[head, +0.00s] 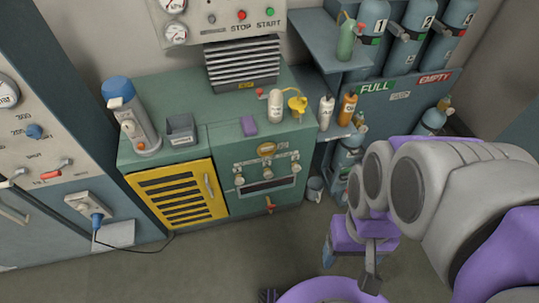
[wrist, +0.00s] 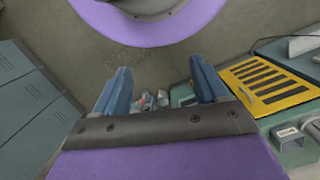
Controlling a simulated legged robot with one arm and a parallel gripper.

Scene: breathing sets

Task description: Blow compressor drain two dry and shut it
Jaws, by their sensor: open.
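The green compressor cabinet (head: 222,205) stands against the wall in the head view. Its right front panel carries three small valve knobs, a left one (head: 240,180), a middle one (head: 267,174) and a right one (head: 295,167), above a dark slot. I cannot read which is drain two or tell whether it is open. A small orange-red lever (head: 270,203) sits low on the panel. My gripper (wrist: 162,85) is open in the wrist view, its two blue fingers wide apart with nothing held between them. It is away from the cabinet panel.
A yellow louvred door (head: 178,196) is left of the valves. Cylinders (head: 369,38) stand right. A cable (head: 135,248) lies left; floor in front is clear.

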